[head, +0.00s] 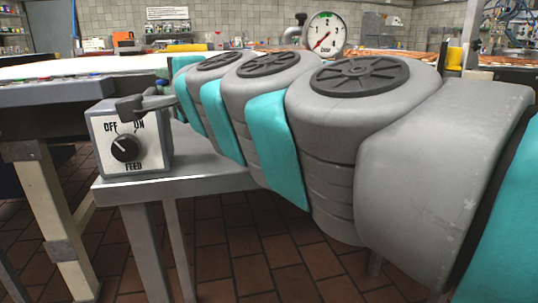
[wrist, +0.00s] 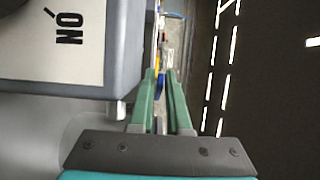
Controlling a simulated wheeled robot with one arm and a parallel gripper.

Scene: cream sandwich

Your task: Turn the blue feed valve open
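A grey box (head: 132,140) in the head view has a pale face marked OFF, ON and FEED. Its round knob (head: 125,148) looks black, not blue, and its light mark seems turned to the OFF side. No clearly blue valve shows in the head view. In the wrist view the box (wrist: 75,45) fills the upper left, with the ON label sideways; its knob is out of that view. My gripper (wrist: 160,75) points past the box's edge. Its two green fingers stand a little apart. A small blue patch shows in the gap, but I cannot tell what it is.
The box stands on a grey metal stand (head: 180,180). A work table (head: 75,95) is behind it at the left. A round dial gauge (head: 325,33) stands at the back. Brown floor tiles (head: 225,262) show below.

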